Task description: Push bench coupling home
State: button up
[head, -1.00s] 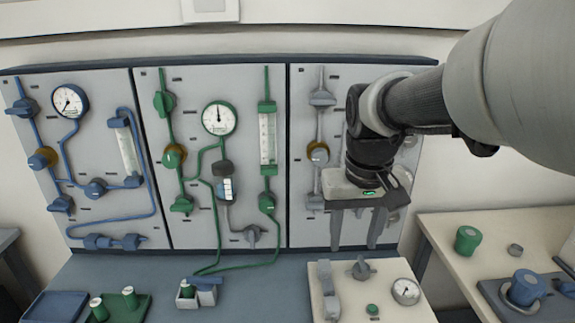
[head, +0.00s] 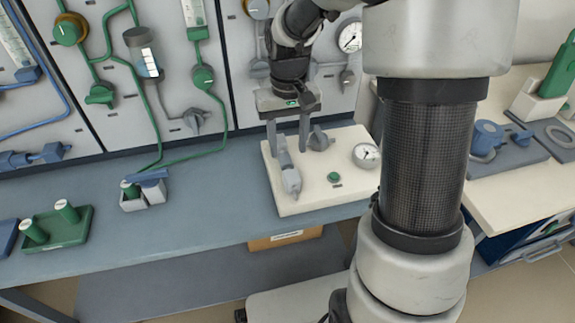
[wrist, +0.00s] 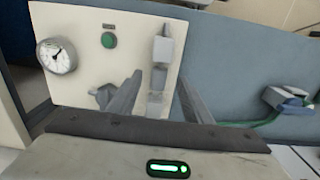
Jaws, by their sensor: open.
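The grey bench coupling (head: 291,181) lies along the left side of a cream board on the bench. It also shows in the wrist view (wrist: 161,49), as grey blocks in a line with a narrower part between them. I cannot tell whether its parts are fully together. My gripper (head: 288,149) is open and points down over the coupling's far end. In the wrist view my gripper's fingers (wrist: 160,80) stand on either side of the coupling's line, apart from each other with nothing held. Whether the fingertips touch the board is unclear.
The cream board (head: 313,199) also carries a grey knob (head: 320,139), a gauge (head: 366,156) and a green button (head: 334,177). A panel with pipes and valves (head: 170,85) rises behind. A green tray (head: 57,231) and a small holder (head: 144,192) stand left, with clear bench between.

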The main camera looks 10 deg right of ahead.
aim_at(288, 167)
notch_tip(288, 167, down, 7)
jog(key=shift+r+b, duration=0.2)
jog(key=shift+b, duration=0.55)
grip_shut()
